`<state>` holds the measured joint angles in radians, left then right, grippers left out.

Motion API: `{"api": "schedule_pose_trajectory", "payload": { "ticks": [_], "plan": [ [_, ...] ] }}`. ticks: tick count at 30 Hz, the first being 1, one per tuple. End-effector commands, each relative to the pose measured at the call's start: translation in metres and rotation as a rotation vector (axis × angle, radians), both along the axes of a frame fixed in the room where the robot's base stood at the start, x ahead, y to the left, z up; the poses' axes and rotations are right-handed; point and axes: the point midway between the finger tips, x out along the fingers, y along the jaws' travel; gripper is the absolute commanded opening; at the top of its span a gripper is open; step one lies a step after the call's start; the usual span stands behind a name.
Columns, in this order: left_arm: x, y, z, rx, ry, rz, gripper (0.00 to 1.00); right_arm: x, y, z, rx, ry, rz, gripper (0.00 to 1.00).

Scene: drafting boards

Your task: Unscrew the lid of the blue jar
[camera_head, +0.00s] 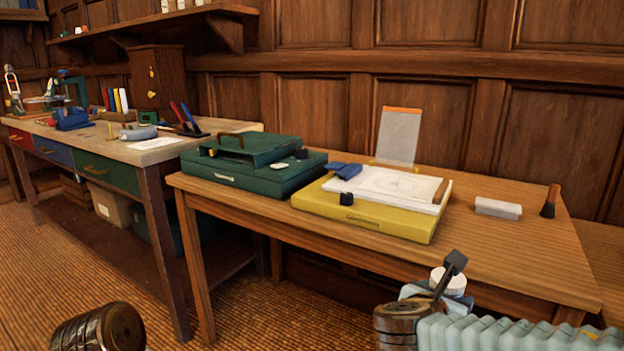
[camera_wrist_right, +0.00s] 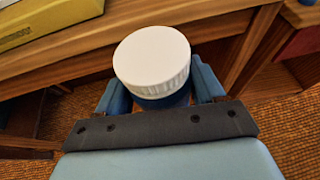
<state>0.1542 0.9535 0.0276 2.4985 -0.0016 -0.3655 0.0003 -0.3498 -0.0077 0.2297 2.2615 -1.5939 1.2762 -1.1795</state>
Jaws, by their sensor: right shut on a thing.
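The blue jar (camera_wrist_right: 165,101) has a wide white ribbed lid (camera_wrist_right: 152,58) seated on top. In the right wrist view my right gripper (camera_wrist_right: 160,97) has its two blue fingers on either side of the jar body, just below the lid, and is shut on it. In the head view the white lid (camera_head: 448,281) shows above my light blue right gripper, near the front edge of the wooden table. The jar's lower part is hidden by the gripper. My left gripper is not in view; only part of an arm of mine shows at the bottom left.
The wooden table (camera_head: 500,245) carries a green case (camera_head: 240,182), a yellow case (camera_head: 362,222) with paper on it, a white block (camera_head: 497,208) and a dark brush (camera_head: 549,203). A workbench (camera_head: 120,150) with tools stands at left. The table's front right is fairly clear.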

Motion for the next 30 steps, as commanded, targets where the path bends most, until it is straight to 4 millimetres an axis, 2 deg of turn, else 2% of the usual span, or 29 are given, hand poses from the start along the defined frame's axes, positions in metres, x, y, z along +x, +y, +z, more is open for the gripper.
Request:
{"api": "schedule_pose_trajectory", "payload": {
  "ticks": [1,4,7,12,14,26,30],
  "plan": [
    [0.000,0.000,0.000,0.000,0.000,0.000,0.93,0.007,0.001,-0.033,-0.007,0.017,0.054,0.05],
    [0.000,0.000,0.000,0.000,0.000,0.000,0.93,0.023,0.008,-0.093,-0.006,0.021,0.174,0.05],
    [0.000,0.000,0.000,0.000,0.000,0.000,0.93,0.036,0.013,-0.135,-0.004,0.019,0.263,0.05],
    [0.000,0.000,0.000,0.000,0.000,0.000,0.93,0.051,0.020,-0.189,0.001,0.014,0.375,0.05],
    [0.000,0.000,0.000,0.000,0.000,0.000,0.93,0.052,0.019,-0.184,0.002,0.004,0.368,0.05],
    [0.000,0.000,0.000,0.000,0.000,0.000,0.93,0.053,0.022,-0.180,-0.001,-0.002,0.370,0.05],
    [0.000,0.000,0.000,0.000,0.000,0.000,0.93,0.056,0.035,-0.179,-0.001,-0.005,0.374,0.05]
  ]
}}
